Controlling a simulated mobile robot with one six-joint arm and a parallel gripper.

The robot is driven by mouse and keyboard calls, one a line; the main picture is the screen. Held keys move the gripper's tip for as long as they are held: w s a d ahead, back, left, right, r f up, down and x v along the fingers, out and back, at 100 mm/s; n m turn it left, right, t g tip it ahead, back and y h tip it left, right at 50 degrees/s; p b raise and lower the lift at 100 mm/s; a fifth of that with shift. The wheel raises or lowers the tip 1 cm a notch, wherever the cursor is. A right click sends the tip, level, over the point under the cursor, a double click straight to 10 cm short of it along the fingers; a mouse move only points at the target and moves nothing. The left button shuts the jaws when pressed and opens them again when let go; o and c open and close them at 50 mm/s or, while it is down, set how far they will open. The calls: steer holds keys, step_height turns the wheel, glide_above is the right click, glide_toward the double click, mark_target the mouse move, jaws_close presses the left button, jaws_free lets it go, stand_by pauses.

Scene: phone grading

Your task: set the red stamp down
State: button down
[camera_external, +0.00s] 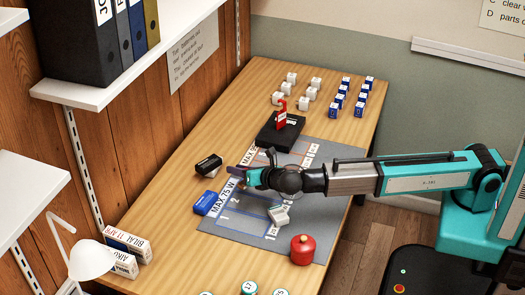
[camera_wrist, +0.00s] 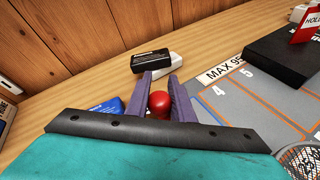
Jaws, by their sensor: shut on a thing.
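The red stamp shows as a round red knob (camera_wrist: 158,102) between my gripper's purple fingers in the wrist view; its lower part is hidden. My gripper (camera_wrist: 160,88) is shut on it. In the external view my gripper (camera_external: 245,181) is at the left edge of the grey mat (camera_external: 235,232), over or near the "MAX 75 W" strip. The stamp cannot be made out clearly there, and whether it touches the surface cannot be told.
A black-and-white block (camera_external: 208,165) and a blue box (camera_external: 205,203) lie left of my gripper. A small pale box (camera_external: 279,215) and a red round canister (camera_external: 302,250) are nearer the front. A black block with a red tag (camera_external: 281,133) is behind. Bare table shows at left.

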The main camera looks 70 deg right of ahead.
steer(key=shift+f, duration=1.8)
steer(key=shift+f, duration=0.15)
steer(key=c, duration=1.5)
jaws_free()
steer(key=shift+c, duration=0.2)
steer(key=v, duration=1.2)
